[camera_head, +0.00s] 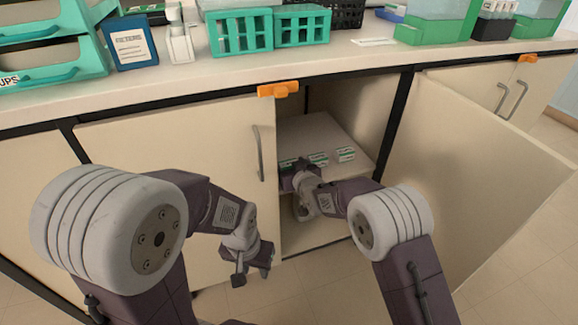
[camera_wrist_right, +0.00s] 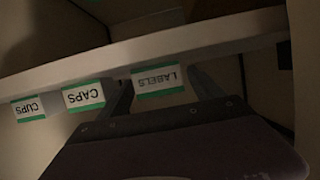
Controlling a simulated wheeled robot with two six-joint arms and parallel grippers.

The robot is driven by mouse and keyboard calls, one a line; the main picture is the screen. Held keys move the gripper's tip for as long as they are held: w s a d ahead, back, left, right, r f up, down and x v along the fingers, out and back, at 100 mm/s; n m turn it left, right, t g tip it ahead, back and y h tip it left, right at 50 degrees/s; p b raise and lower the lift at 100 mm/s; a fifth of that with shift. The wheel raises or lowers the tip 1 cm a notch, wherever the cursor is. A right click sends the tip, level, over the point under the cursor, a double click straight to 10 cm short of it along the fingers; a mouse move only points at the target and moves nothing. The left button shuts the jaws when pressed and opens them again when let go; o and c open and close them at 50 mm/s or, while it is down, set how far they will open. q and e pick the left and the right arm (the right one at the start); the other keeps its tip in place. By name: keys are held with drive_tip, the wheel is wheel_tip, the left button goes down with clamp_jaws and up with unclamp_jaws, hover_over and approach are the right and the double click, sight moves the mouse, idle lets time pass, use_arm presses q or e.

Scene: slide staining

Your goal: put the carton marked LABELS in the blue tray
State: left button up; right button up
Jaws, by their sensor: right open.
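The LABELS carton (camera_wrist_right: 160,79) is a small white box with green edges on the cupboard shelf, its print upside down in the right wrist view. My right gripper (camera_wrist_right: 164,92) is open, with its fingers towards either side of this carton; I cannot tell whether they touch it. In the head view my right gripper (camera_head: 302,172) reaches into the cupboard, partly hiding the leftmost carton (camera_head: 287,163). My left gripper (camera_head: 251,275) hangs open and empty in front of the closed door. A blue object (camera_head: 390,14) at the back of the counter is partly hidden; I cannot tell whether it is the blue tray.
The CAPS carton (camera_wrist_right: 84,95) and CUPS carton (camera_wrist_right: 29,107) stand beside LABELS on the shelf (camera_head: 325,136). The right cupboard door (camera_head: 470,170) stands open. Teal racks (camera_head: 240,33), a blue FILTERS box (camera_head: 130,42) and green-based containers (camera_head: 437,25) occupy the counter; its front strip is mostly clear.

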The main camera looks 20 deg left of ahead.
drive_tip(key=p+v, duration=0.5)
drive_tip(key=v, duration=0.4)
drive_tip(key=shift+w+d+p, duration=0.15)
drive_tip(key=shift+d+p, duration=0.15)
drive_tip(key=shift+p, duration=0.05)
